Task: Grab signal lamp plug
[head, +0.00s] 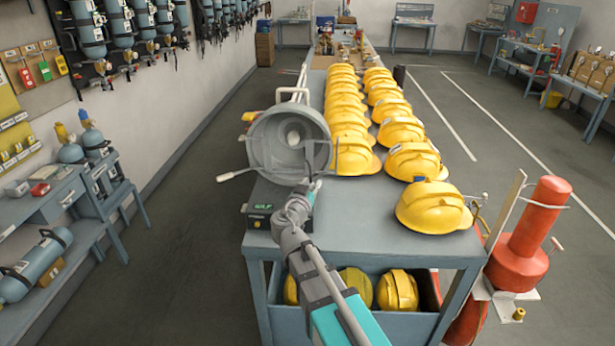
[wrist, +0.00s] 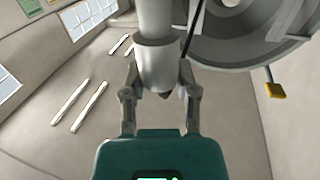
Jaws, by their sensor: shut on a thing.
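The signal lamp is a big round grey housing (head: 262,128) with a pale carrying handle, at the near left end of the long table. In the wrist view its round grey body (wrist: 225,62) fills the upper right. My gripper (wrist: 160,82) is shut on a light grey cylindrical piece with a wider collar, which looks like the signal lamp plug (wrist: 157,30). One finger lies on each side of the collar. In the head view my arm reaches up to the lamp's lower right, and the fingertips and plug are not clear there.
Rows of yellow helmets (head: 427,205) stand right of the lamp on the grey table (head: 375,240). A dark box with green lettering (head: 262,207) is below the lamp. A lever with a yellow end (wrist: 275,91) sticks out. A red cylinder stand (head: 520,262) is right.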

